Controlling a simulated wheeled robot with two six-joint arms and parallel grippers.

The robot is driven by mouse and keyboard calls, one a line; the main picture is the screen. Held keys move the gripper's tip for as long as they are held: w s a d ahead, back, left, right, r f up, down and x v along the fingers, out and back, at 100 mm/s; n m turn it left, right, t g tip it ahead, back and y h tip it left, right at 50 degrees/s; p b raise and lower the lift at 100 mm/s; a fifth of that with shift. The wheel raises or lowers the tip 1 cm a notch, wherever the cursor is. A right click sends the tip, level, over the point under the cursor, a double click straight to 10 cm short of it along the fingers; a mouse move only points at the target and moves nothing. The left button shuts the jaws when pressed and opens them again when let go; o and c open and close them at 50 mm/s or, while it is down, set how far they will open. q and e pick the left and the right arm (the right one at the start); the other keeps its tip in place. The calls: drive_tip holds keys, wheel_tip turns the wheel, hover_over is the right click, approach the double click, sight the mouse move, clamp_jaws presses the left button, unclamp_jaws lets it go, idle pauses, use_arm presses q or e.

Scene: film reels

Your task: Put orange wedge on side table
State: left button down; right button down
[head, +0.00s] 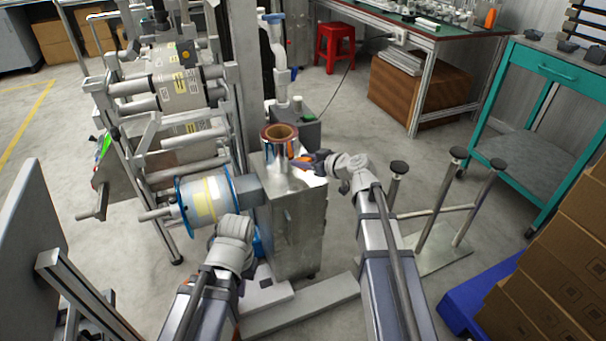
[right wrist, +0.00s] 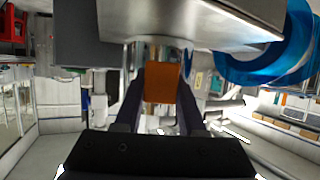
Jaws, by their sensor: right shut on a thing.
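My right gripper (head: 313,160) is at the front right top edge of a metal cabinet (head: 297,215), close to the roll on top. It is shut on the orange wedge (right wrist: 161,83), which shows between the two fingers in the right wrist view. In the head view only a little of the wedge (head: 304,161) shows. A teal table (head: 545,65) with a lower shelf stands at the right. I cannot tell which of these is the side table. My left gripper (head: 236,228) is low in front of the machine; its fingers are hidden.
A copper-coloured roll (head: 279,143) stands on the cabinet. A blue-flanged film reel (head: 203,200) is on the machine at left. A stand with several upright posts (head: 435,220), stacked cartons (head: 555,270) and a red stool (head: 334,45) are at the right and back.

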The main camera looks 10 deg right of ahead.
drive_tip(key=shift+f+b, duration=1.45)
drive_tip(key=shift+f, duration=0.45)
drive_tip(key=shift+f, duration=0.15)
drive_tip(key=c, duration=0.5)
unclamp_jaws()
drive_tip(key=shift+s+d+r, duration=0.1)
drive_tip(key=shift+s+r, duration=0.1)
drive_tip(key=shift+r, duration=0.15)
drive_tip(key=p+v, duration=0.4)
drive_tip(key=v, duration=0.7)
drive_tip(key=shift+s+p, duration=0.25)
drive_tip(key=shift+p, duration=0.05)
